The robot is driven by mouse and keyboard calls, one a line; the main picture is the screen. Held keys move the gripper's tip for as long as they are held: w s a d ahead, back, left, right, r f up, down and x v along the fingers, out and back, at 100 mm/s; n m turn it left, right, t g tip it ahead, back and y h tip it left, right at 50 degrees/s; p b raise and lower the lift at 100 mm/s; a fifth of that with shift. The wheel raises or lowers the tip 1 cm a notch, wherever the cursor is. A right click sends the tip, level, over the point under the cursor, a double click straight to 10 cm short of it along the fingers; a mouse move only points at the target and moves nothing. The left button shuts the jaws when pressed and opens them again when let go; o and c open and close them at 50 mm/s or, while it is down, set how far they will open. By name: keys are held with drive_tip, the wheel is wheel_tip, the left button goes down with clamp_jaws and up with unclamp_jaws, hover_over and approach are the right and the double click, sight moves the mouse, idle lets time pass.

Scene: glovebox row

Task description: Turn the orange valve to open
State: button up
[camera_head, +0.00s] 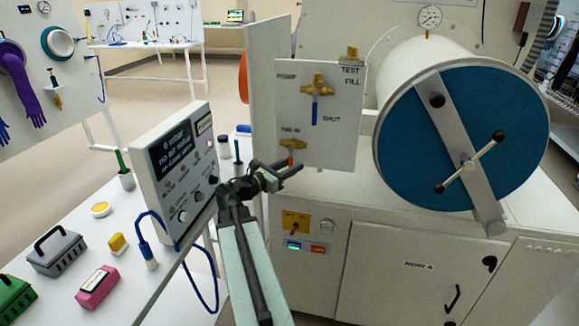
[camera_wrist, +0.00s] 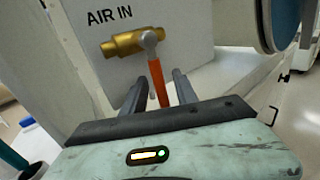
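The orange valve has an orange lever (camera_wrist: 157,80) and a brass body (camera_wrist: 124,43) on a pale panel marked AIR IN. The lever hangs down, across the sideways-lying body. In the head view the orange lever (camera_head: 291,159) shows small below its brass body (camera_head: 293,144). My gripper (camera_wrist: 160,78) is open, with its two dark fingers apart. In the wrist view the lower lever appears between the fingers, with gaps on both sides; I cannot tell how deep it sits. My gripper also shows in the head view (camera_head: 284,168), just below the valve.
A blue-handled valve (camera_head: 316,107) sits higher on the same panel (camera_head: 340,135). The large drum with a blue door (camera_head: 405,140) stands close on the right. A control box (camera_head: 175,165) stands on the white table to the left.

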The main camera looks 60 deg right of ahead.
clamp_jaws()
idle(1.4)
